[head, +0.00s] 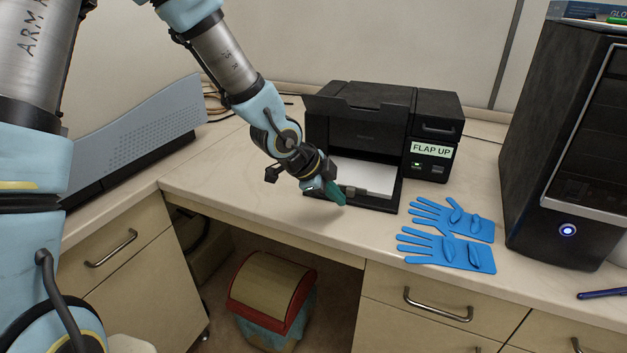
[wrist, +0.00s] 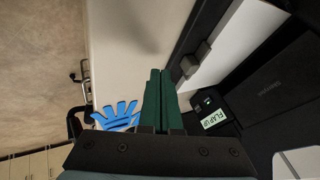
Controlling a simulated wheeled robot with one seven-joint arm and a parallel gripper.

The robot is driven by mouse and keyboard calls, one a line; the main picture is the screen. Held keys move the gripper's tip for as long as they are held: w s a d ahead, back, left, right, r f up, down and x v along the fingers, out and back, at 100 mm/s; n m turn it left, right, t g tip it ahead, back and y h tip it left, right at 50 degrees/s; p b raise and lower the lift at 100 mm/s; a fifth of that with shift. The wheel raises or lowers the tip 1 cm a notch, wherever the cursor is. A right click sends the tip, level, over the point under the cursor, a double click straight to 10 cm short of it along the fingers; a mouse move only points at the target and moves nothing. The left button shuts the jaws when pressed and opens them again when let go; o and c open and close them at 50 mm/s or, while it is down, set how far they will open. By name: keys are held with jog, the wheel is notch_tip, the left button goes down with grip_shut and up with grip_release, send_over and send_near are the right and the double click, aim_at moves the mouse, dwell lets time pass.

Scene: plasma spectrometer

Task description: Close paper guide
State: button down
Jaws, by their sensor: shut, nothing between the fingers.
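The black printer (head: 437,108) stands on the counter with its front tray (head: 385,207) out and white paper (head: 375,178) on it. A small grey block at the paper's edge, which looks like the paper guide (head: 352,191), sits just right of my fingertips. It also shows in the wrist view as the grey blocks of the guide (wrist: 198,57). My gripper (head: 335,193) is shut and empty, its green fingers (wrist: 160,90) pressed together, beside the tray's front left part. I cannot tell whether the fingers touch the guide.
Blue gloves (head: 455,250) lie on the counter right of the tray. A dark cabinet with a lit button (head: 567,230) stands at the right. A "FLAP UP" label (head: 430,149) is on the printer. The counter left of the tray is clear. A red-rimmed bin (head: 270,290) is below.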

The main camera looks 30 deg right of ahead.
jog(key=p+v, duration=0.2)
jog(key=v, duration=0.7)
jog(key=shift+s+f, duration=0.1)
jog(key=w+a+n+t+y, duration=0.1)
jog(key=w+a+n+y, duration=0.2)
jog(key=a, duration=0.4)
jog(key=w+a+f+n+t, duration=0.1)
jog(key=w+a+n, duration=0.35)
jog(key=a, duration=0.25)
jog(key=w+a+n+t+y, duration=0.1)
jog(key=w+a+n+y, duration=0.1)
jog(key=a+n, duration=0.4)
jog(key=s+a+r+n+g+y, duration=0.1)
jog(key=s+a+r+n+y, duration=0.1)
jog(key=a+n, duration=1)
jog(key=s+a+r, duration=0.1)
jog(key=a, duration=0.5)
jog(key=shift+a+r+n, duration=0.2)
jog(key=shift+a+n, duration=0.05)
jog(key=shift+n, duration=0.1)
